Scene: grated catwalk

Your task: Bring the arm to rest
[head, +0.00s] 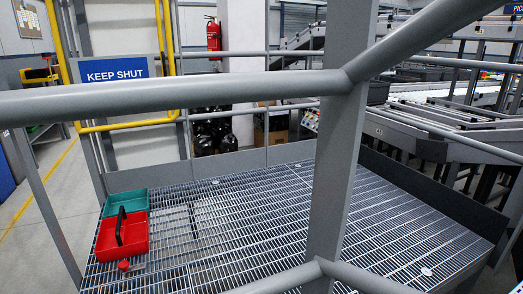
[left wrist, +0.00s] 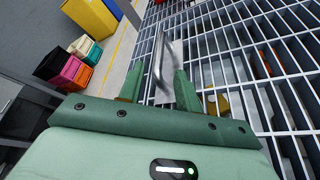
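In the left wrist view my left gripper (left wrist: 160,72) shows as a dark green bar with two green fingers standing apart. It points down over the grating. A bent grey metal bar (left wrist: 159,56) shows in the gap between the fingers; I cannot tell what it is or how far below it lies, and I do not see the fingers closed on it. Neither arm nor gripper shows in the head view. My right gripper is in neither view.
Grey railings and a post (head: 338,150) cross close in front. Beyond lies the catwalk grating (head: 255,235). A red tote (head: 135,236) with a black handle, a teal bin (head: 128,201) and a small red item (head: 125,266) are at its left. Most grating is clear.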

